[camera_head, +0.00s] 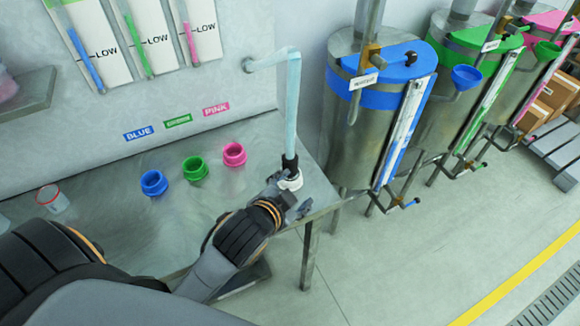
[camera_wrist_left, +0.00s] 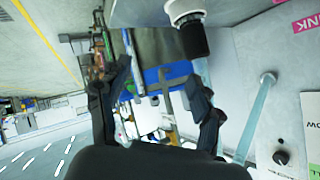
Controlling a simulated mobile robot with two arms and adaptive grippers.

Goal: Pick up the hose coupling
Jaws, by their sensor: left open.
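The hose coupling (camera_head: 290,163) is a black piece on the end of a pale blue hose (camera_head: 293,105) that comes out of the wall. It sits upright in a white ring (camera_head: 291,182) at the right end of the metal table. In the left wrist view the black coupling (camera_wrist_left: 193,42) and white ring (camera_wrist_left: 184,9) show at the top. My left gripper (camera_head: 293,198) is open and close beside the white ring, on its near side, partly covering it. In the left wrist view its fingers (camera_wrist_left: 155,95) are apart with nothing gripped. My right gripper is not in view.
Blue (camera_head: 154,183), green (camera_head: 195,168) and pink (camera_head: 234,154) rings stand on the table (camera_head: 130,235) left of the coupling. A clear cup (camera_head: 53,199) is at far left. Steel drums (camera_head: 350,150) stand close to the right. The floor in front of them is clear.

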